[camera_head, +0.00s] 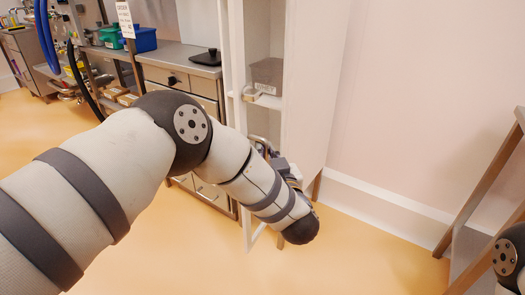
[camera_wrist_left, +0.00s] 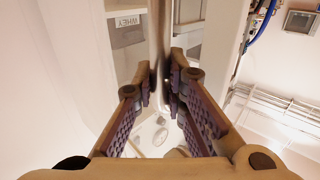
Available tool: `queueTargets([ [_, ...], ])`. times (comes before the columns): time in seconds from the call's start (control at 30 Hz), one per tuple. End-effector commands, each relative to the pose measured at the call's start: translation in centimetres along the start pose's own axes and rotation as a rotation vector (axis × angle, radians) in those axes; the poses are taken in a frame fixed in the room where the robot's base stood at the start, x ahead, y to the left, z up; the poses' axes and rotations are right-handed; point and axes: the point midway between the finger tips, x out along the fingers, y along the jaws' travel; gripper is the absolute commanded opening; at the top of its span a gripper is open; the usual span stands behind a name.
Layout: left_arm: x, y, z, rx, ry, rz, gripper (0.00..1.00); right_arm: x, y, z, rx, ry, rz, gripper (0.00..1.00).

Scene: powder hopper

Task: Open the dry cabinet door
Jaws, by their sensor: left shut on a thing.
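The dry cabinet (camera_head: 318,85) is the tall white unit right of centre in the head view. Its door (camera_head: 236,65) shows as a narrow white frame on the left side; I cannot tell how far it stands open. My left arm reaches across to it, and my left gripper (camera_head: 270,152) is partly hidden behind my wrist. In the left wrist view, the left gripper (camera_wrist_left: 161,85) has its two fingers on either side of a grey metal bar handle (camera_wrist_left: 159,38) and is shut on it. My right gripper is out of view; only part of the right arm shows.
A grey bin (camera_head: 267,75) sits on a cabinet shelf; a bin labelled WHEY (camera_wrist_left: 127,35) shows in the wrist view. A steel drawer bench (camera_head: 180,78) with blue tubs (camera_head: 143,40) stands left. A wood-legged stand (camera_head: 487,190) is at right. Floor before the cabinet is clear.

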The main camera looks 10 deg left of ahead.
Motion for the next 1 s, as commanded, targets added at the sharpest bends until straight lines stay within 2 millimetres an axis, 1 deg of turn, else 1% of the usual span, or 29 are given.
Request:
queueTargets([
  [0.37, 0.0, 0.1, 0.0, 0.000, -0.001, 0.003, 0.00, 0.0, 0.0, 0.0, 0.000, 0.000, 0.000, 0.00],
  [0.4, 0.0, 0.1, 0.0, 0.000, 0.000, 0.003, 0.21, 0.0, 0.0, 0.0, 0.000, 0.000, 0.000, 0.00],
  [0.47, 0.0, 0.1, 0.0, 0.000, 0.000, 0.003, 0.33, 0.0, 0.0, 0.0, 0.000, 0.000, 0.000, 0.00],
  [0.77, -0.2, 0.1, 0.0, 0.000, 0.000, 0.002, 0.33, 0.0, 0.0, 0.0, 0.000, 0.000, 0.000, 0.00],
  [0.87, -1.6, 0.2, 0.1, 0.001, -0.002, 0.005, 0.33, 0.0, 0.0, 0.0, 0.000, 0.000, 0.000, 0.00],
  [0.97, -4.2, 0.2, 0.1, 0.002, -0.002, 0.007, 0.33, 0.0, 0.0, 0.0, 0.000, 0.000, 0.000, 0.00],
  [1.0, -5.4, 0.2, 0.0, 0.002, -0.002, 0.008, 0.33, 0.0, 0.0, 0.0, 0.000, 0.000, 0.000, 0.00],
])
